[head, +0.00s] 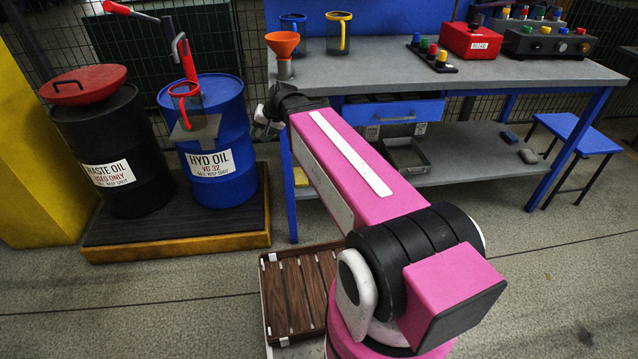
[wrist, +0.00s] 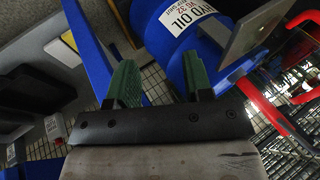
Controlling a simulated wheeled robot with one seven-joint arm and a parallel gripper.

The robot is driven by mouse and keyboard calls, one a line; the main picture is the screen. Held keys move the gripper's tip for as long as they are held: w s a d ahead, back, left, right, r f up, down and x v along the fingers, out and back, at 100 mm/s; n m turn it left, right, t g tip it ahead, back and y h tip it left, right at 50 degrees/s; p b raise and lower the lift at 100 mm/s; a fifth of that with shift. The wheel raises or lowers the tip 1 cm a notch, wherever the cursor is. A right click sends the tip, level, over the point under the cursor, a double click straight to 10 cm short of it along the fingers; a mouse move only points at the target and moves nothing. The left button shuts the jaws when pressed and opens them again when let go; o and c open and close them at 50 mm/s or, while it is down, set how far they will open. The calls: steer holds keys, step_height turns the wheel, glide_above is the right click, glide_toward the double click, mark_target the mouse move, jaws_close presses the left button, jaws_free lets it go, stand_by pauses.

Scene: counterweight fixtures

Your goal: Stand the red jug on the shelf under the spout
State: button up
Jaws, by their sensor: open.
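The red jug (head: 185,91), see-through with a red rim and handle, appears upright on the small grey shelf (head: 205,133) on the front of the blue HYD OIL drum (head: 218,165). The red spout (head: 186,62) of the drum pump comes down just above the jug. In the wrist view the grey shelf (wrist: 246,34) is at the upper right, with red jug parts (wrist: 268,112) beside it. My gripper (wrist: 162,65) has its green fingers apart with nothing between them. In the head view it is near the workbench's left end, right of the jug and apart from it, partly hidden by my arm.
A black WASTE OIL drum (head: 112,150) with a red funnel lid stands left on the same pallet (head: 180,243). The workbench (head: 370,72) holds an orange funnel (head: 283,44), blue jug (head: 292,28), yellow jug (head: 339,32) and control boxes. A wooden slatted crate (head: 292,292) is low in front.

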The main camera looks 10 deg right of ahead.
steer(key=s+d+f+g+h, duration=0.1)
steer(key=s+d+f+h, duration=0.1)
steer(key=s+d+f, duration=0.4)
steer(key=s+d+f+n+g+h, duration=0.1)
steer(key=s+d+f+g+h, duration=0.1)
steer(key=s+d+f, duration=0.4)
steer(key=d+f+h, duration=0.1)
steer(key=d+f, duration=0.3)
steer(key=d, duration=0.1)
steer(key=shift+d+f+g, duration=0.25)
steer(key=shift+g, duration=0.05)
